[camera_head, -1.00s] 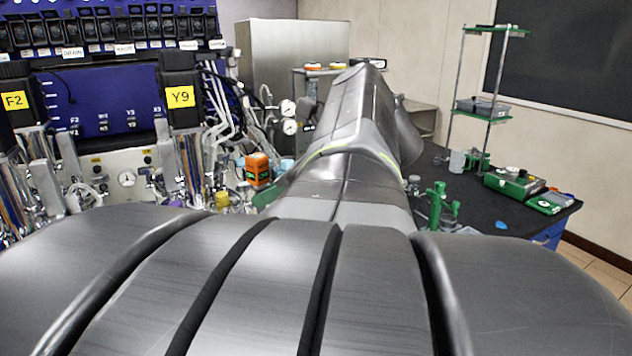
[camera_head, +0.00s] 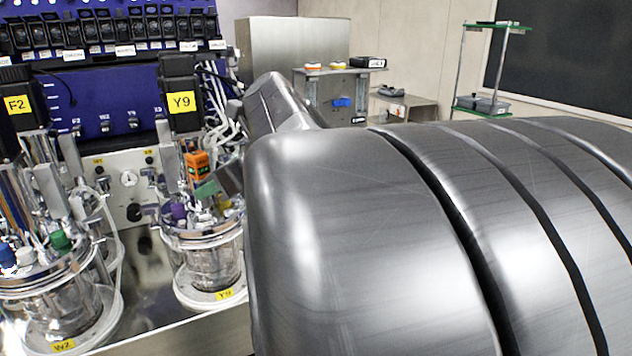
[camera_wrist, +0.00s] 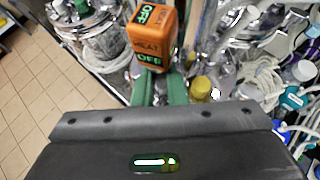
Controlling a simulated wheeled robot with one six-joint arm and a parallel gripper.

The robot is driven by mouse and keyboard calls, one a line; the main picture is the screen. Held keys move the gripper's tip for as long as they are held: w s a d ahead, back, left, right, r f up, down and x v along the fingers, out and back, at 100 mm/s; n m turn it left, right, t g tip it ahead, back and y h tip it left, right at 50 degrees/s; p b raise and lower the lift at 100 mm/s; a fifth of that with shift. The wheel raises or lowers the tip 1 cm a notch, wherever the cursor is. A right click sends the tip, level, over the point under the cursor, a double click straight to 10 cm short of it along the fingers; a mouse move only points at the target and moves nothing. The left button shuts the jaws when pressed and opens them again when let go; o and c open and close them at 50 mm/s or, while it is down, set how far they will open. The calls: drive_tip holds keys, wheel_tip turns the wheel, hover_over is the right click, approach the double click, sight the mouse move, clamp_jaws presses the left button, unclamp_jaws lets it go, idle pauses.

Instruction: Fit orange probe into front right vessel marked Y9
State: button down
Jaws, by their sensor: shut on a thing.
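The orange probe (camera_head: 197,165) is a block-shaped head with green lettering, seen above the lid of the front right vessel. It also shows in the wrist view (camera_wrist: 152,38), between green fingers. My gripper (camera_head: 212,183) is shut on it from the right; its fingers show in the wrist view (camera_wrist: 160,90). The front right vessel (camera_head: 213,262) is glass with a metal lid and a yellow Y9 label at its base. Purple and yellow fittings stand on the lid. The probe's lower end is hidden, so I cannot tell whether it is in a port.
The front left vessel (camera_head: 65,300), labelled W2, has blue and green caps. Vertical metal cylinders and hoses crowd behind both vessels. A yellow Y9 tag (camera_head: 181,101) hangs on a black unit behind. My arm hides the right side. A yellow cap (camera_wrist: 201,87) stands close to my fingers.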

drive_tip(key=shift+w+a+f, duration=0.1)
drive_tip(key=shift+a+f, duration=0.3)
drive_tip(key=shift+f, duration=0.35)
drive_tip(key=shift+f, duration=0.25)
drive_tip(key=shift+f, duration=0.35)
drive_tip(key=c, duration=1.5)
unclamp_jaws()
drive_tip(key=shift+r, duration=0.15)
drive_tip(key=v, duration=1.2)
drive_tip(key=shift+r+b, duration=0.35)
drive_tip(key=shift+r, duration=0.1)
